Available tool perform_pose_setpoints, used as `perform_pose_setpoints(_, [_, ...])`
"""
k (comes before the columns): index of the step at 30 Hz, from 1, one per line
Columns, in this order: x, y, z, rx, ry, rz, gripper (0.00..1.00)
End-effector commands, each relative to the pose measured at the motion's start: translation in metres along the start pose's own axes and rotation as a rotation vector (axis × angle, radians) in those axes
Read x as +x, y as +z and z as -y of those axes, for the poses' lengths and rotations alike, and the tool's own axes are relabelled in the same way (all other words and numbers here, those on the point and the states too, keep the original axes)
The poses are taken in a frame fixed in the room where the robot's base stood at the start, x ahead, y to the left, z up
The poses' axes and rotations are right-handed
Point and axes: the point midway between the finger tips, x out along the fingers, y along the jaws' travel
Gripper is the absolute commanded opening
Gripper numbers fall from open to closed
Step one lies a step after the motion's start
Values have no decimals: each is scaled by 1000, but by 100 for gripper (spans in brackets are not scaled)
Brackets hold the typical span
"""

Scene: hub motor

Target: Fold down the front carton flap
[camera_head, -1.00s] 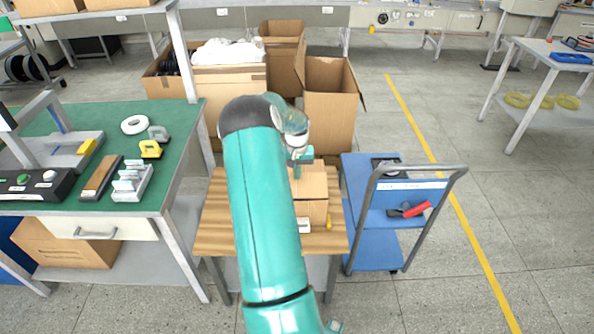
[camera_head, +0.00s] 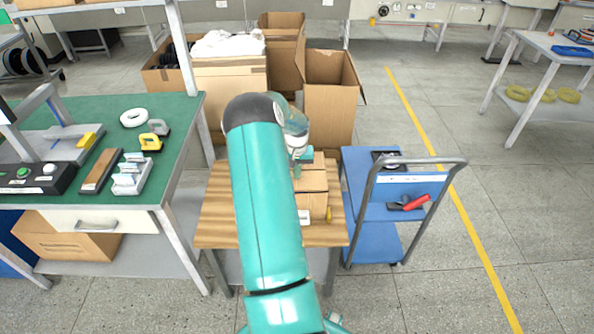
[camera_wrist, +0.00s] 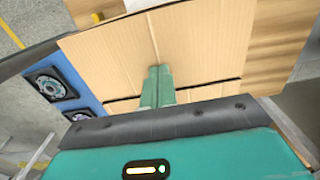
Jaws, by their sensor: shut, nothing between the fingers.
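The brown carton (camera_head: 314,202) stands on the small wooden table, partly hidden behind my arm in the head view. In the wrist view its cardboard panels (camera_wrist: 205,45) fill the middle, with a seam running up between them. A dark slit runs across the cardboard on both sides of my fingers. My gripper (camera_wrist: 157,72) is shut and empty, its fingertips over the cardboard close to that seam. I cannot tell whether they touch it. Which panel is the front flap is not clear.
The wooden table (camera_head: 215,225) has bare room left of the carton. A blue trolley (camera_head: 372,240) stands close on the right, carrying a red-handled tool (camera_head: 415,203). A green-topped workbench (camera_head: 185,130) is on the left. Large open cartons (camera_head: 328,110) stand behind.

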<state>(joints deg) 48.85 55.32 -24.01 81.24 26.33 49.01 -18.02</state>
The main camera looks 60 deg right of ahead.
Motion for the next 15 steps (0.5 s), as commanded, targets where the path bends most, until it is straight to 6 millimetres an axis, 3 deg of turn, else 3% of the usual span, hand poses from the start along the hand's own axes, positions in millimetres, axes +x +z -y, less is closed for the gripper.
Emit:
perform_pose_setpoints(5, [-1, 0, 0, 0, 0, 0, 0])
perform_pose_setpoints(15, [-30, 0, 0, -1, 0, -1, 0])
